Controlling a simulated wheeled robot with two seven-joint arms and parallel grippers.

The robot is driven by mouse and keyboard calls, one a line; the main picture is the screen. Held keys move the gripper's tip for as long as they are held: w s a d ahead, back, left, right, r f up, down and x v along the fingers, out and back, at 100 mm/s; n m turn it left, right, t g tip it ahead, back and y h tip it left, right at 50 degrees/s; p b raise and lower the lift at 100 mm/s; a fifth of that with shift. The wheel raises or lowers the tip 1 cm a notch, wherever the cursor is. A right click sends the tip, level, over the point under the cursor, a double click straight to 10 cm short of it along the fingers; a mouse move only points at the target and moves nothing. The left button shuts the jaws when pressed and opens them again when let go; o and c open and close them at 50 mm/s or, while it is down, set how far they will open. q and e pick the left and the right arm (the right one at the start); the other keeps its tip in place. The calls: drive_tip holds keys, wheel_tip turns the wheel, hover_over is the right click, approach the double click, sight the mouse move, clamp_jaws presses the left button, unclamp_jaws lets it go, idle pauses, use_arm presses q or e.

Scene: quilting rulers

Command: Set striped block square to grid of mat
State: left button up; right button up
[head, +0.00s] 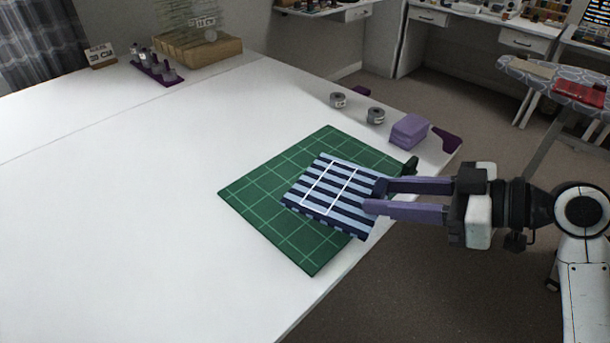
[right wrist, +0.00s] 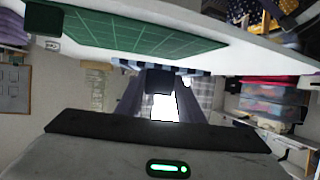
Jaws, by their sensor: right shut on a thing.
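The striped block (head: 333,192), a flat navy and light-blue square with white lines on top, is over the right part of the green gridded mat (head: 255,190). Its edges are turned at an angle to the grid lines. My right gripper (head: 377,197) is shut on the block's right side. In the right wrist view the mat (right wrist: 120,32) shows, with a thin striped edge of the block (right wrist: 197,69) beyond the fingers. I cannot tell whether the block touches the mat. My left gripper is out of view.
A lilac block (head: 408,131) and two grey round tins (head: 376,116) (head: 338,100) stand beyond the mat near the table's right edge. A wooden rack (head: 197,50) and a purple holder (head: 157,70) stand at the back. The white table (head: 120,220) is clear left of the mat.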

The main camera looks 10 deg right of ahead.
wheel_tip(320, 180, up, 4)
drive_tip(key=m+t+h+b, duration=0.1)
drive_tip(key=m+t+h, duration=0.1)
hover_over(353, 176)
drive_tip(key=w+d, duration=0.1)
drive_tip(key=w, duration=0.2)
drive_tip(key=shift+s+r, duration=0.15)
drive_tip(key=shift+s, duration=0.1)
drive_tip(key=shift+w+d+m, duration=0.1)
drive_tip(key=shift+w+m, duration=0.2)
drive_tip(key=shift+w, duration=0.05)
wheel_tip(353, 176, down, 6)
drive_tip(key=shift+w+r+b, duration=0.1)
drive_tip(key=shift+r+b, duration=0.15)
drive_tip(key=shift+b, duration=0.4)
drive_tip(key=shift+f, duration=0.55)
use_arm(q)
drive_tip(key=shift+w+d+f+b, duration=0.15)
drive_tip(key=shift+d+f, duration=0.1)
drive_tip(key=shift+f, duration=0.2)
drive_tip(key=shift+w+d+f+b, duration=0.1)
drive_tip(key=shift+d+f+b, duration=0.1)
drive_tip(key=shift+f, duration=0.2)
use_arm(e)
drive_tip(key=shift+f+t, duration=0.3)
drive_tip(key=shift+f, duration=1.3)
drive_tip(key=shift+f, duration=0.15)
